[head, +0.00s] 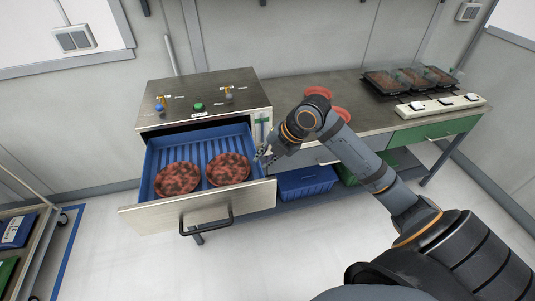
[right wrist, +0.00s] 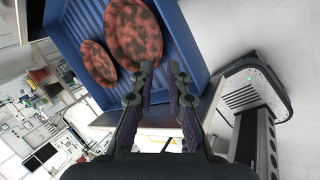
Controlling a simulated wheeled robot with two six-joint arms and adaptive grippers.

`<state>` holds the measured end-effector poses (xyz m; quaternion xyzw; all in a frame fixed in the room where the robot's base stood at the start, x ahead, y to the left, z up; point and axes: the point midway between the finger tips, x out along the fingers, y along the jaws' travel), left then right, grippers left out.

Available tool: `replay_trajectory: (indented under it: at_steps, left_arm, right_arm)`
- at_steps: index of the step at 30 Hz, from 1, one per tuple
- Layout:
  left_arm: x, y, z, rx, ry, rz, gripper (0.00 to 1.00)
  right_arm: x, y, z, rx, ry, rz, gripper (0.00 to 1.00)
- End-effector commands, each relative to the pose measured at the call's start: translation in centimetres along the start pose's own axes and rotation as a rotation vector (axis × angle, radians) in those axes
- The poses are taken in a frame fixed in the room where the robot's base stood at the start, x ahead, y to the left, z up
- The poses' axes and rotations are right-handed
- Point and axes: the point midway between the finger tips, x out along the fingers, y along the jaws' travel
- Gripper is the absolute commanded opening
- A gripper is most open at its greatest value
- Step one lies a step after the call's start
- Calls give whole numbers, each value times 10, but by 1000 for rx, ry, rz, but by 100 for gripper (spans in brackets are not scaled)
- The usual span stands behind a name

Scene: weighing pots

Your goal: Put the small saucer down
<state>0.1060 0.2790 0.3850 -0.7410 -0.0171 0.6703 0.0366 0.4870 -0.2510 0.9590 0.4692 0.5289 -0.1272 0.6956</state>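Two round saucers, mottled red and black, lie side by side in the blue-lined open drawer (head: 197,212). The left saucer (head: 177,180) and right saucer (head: 228,169) look close in size in the head view. The right wrist view shows both, one nearer (right wrist: 133,35) and one farther (right wrist: 98,62). My right gripper (head: 263,155) is by the drawer's right wall, beside the right saucer and apart from it. In the right wrist view its two fingers (right wrist: 161,82) stand apart with nothing between them. My left gripper is out of view.
Red dishes (head: 318,92) stand on the workbench (head: 385,118), partly behind my right arm. Black trays (head: 410,78) and a white device strip (head: 440,106) are farther right. A blue crate (head: 305,182) sits below the bench. The drawer front and handle (head: 207,222) jut into the room.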

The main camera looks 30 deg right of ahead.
Motion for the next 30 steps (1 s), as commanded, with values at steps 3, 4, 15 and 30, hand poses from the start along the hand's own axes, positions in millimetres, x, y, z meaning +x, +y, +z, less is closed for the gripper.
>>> replay_trajectory:
  at_steps: [3, 4, 15, 30]
  left_arm:
    - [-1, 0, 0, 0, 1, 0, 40]
    - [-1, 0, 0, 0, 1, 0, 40]
    - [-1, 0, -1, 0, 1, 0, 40]
    - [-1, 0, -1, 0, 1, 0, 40]
  right_arm:
    - [-14, -1, 2, -2, -6, -1, 15]
    - [-16, -1, 2, -2, -5, -1, 15]
    - [-25, 0, 0, 2, 1, 0, 15]
    - [112, -97, 108, 886, -154, 87, 15]
